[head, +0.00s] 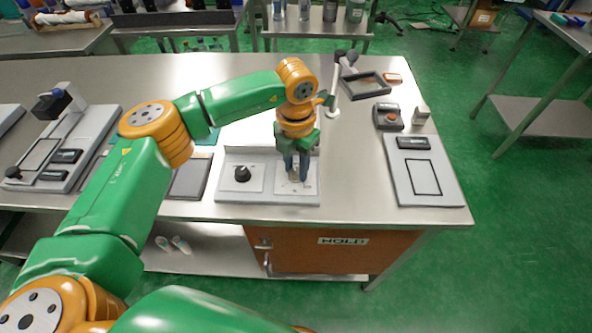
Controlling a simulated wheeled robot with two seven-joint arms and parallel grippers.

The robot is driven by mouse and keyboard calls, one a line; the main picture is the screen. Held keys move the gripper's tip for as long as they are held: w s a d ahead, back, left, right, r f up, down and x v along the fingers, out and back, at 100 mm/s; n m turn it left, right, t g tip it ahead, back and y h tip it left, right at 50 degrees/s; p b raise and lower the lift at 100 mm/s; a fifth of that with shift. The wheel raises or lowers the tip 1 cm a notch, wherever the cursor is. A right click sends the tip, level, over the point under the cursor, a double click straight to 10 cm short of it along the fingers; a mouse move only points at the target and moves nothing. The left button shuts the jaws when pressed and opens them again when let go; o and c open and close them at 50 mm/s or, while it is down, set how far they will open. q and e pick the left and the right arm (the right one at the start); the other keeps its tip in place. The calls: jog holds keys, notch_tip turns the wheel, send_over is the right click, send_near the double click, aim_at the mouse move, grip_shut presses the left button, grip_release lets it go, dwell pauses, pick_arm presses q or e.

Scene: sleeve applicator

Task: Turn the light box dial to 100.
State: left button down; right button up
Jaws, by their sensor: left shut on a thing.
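The light box (228,195) is a grey panel unit on the metal table, near its front edge. On its left white plate (255,183) sits a black knob (242,174). Its right white plate (310,188) lies under my left gripper (296,176). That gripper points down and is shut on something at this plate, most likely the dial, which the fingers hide. The scale marks around it are too small to read. My right gripper does not show.
A grey board (400,178) with a black-outlined rectangle lies to the right. Behind it are a box with a red button (391,117) and a dark tray (365,86). A dark flat pad (190,179) lies left of the light box. A stand (62,106) is at the far left.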

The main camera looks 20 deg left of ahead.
pick_arm(q)
jog(key=m+b, duration=0.1)
jog(key=m, duration=0.2)
jog(key=shift+f+m+b, duration=0.1)
jog(key=shift+m+b, duration=0.2)
jog(key=m+b, duration=0.1)
jog(key=m, duration=0.2)
jog(key=shift+m, duration=0.3)
jog(key=m+b, duration=0.1)
jog(key=m, duration=0.2)
jog(key=shift+m, duration=0.4)
jog(key=m, duration=1.3)
jog(key=shift+m, duration=0.3)
jog(key=m, duration=0.4)
jog(key=shift+r+m, duration=0.2)
jog(key=shift+m, duration=1.8)
